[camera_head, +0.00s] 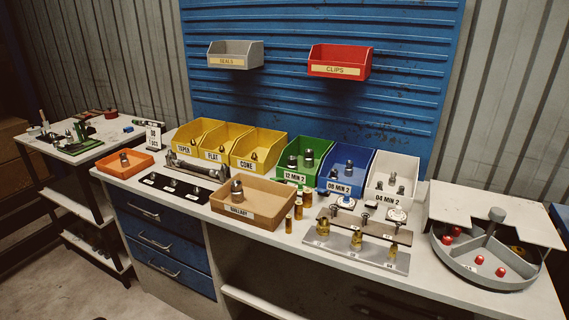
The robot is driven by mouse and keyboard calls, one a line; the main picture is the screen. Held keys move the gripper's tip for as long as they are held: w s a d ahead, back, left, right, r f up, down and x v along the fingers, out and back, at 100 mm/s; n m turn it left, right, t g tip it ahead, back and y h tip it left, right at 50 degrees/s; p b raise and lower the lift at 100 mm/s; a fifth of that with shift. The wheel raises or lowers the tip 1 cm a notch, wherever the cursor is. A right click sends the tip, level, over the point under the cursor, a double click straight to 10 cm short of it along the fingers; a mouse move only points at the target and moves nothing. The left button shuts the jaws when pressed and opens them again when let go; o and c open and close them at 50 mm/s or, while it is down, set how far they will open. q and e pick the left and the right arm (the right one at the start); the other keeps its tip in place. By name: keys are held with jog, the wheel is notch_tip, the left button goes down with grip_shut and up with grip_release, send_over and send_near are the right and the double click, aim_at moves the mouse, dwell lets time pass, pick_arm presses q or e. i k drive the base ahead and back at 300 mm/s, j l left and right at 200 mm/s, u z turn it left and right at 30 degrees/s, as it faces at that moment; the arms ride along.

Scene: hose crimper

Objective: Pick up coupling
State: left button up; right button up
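Neither of my grippers shows in the head view. Several small metal fittings are about, and I cannot tell which is the coupling. A large one (237,188) stands in the tan tray (262,212), whose label is hard to read. Others sit in the green bin (318,148) marked 12 MIN 2, the blue bin (340,155) marked 09 MIN 2 and the white bin (402,166) marked 04 MIN 2. One fitting (124,158) is in the orange tray (140,167). Brass pieces (356,240) stand on the grey plate (380,261).
Yellow bins (200,130) marked TAPER, FLAT and CONE stand at the back. SEALS (236,48) and CLIPS (340,55) bins hang on the blue panel (410,60). A round divided tray (490,275) with red pieces is at the right. Small brown bottles (289,223) stand mid-bench.

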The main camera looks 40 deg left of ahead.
aim_at(237, 196)
jog(key=u, duration=1.6)
